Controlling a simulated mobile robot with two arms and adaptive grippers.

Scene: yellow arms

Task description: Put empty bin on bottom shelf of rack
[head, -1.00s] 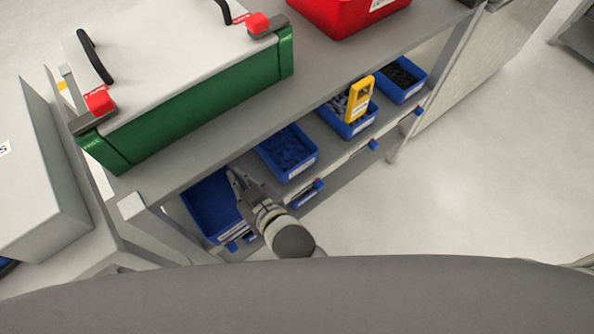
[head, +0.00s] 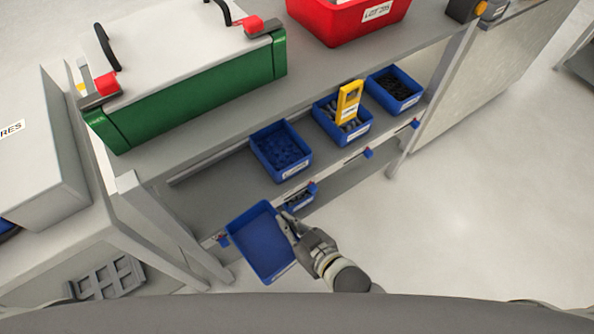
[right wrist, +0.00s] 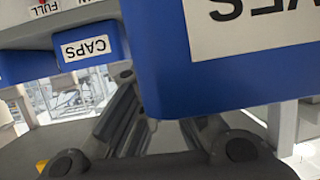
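The empty blue bin (head: 262,243) is out in front of the rack (head: 225,195), tilted, with its bare inside showing in the head view. My right gripper (head: 287,220) is at the bin's right side wall and appears shut on it. In the right wrist view the bin (right wrist: 225,55) fills the upper right, with a white label partly cut off and upside down. My gripper fingers (right wrist: 160,125) show below it, their tips partly hidden. My left gripper is not in view.
Blue bins with blue parts (head: 281,150), grey parts and a yellow device (head: 348,102), and black parts (head: 395,88) stand on the middle shelf. A green case (head: 190,95) and red bin (head: 345,20) sit on top. The floor at right is clear.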

